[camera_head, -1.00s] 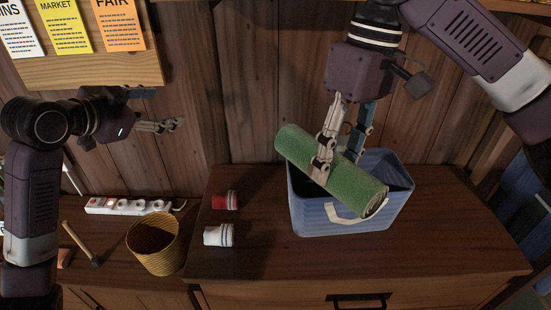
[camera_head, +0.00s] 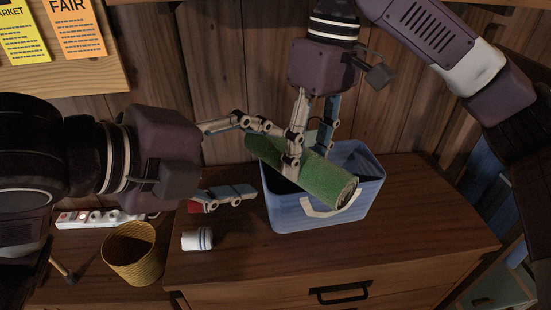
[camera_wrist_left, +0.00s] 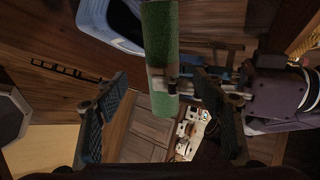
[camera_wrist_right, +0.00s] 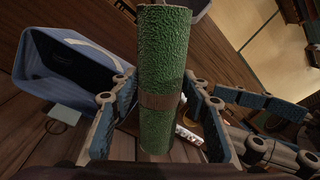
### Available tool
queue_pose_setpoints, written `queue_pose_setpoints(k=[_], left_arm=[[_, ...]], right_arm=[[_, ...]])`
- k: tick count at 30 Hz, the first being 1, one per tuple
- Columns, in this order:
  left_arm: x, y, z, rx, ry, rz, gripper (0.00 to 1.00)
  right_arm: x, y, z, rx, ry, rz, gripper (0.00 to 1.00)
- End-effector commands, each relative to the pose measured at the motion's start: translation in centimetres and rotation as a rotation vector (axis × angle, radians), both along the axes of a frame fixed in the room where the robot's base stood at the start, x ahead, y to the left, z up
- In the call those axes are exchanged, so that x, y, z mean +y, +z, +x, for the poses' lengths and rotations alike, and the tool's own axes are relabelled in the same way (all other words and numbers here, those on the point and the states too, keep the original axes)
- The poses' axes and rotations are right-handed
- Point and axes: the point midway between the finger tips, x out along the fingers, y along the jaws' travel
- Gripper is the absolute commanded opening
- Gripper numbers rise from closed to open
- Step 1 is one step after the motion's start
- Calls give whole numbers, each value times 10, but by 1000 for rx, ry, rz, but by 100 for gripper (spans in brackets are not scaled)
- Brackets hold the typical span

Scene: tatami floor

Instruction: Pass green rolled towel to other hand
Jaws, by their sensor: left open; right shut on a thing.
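The green rolled towel (camera_head: 325,180) is held tilted above the blue bin, its right end lower in the head view. My right gripper (camera_head: 294,160) is shut around the towel's middle from above; in the right wrist view the towel (camera_wrist_right: 162,65) stands between its fingers. My left gripper (camera_head: 258,160) is open, its fingers spread, near the towel's upper left end. In the left wrist view the towel (camera_wrist_left: 161,50) lies ahead, between the spread left fingers (camera_wrist_left: 165,105). I cannot tell whether a left finger touches it.
The blue bin (camera_head: 285,213) stands on the wooden cabinet (camera_head: 420,215) below the towel. A yellow basket (camera_head: 133,262) and power strip (camera_head: 85,219) are further left.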

Motion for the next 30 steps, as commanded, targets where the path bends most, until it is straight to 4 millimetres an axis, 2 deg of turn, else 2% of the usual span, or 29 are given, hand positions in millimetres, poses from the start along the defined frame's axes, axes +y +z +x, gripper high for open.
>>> queue_pose_setpoints(k=[9,15,21,30], left_arm=[[-41,-32,32,9,0,-4,63],[-60,-47,49,7,2,-4,63],[-69,-55,56,4,3,-3,63],[-70,-55,57,3,3,-4,63]], right_arm=[[0,0,0,0,0,0,16],[0,0,0,0,0,0,16],[0,0,0,0,0,0,16],[0,0,0,0,0,0,16]])
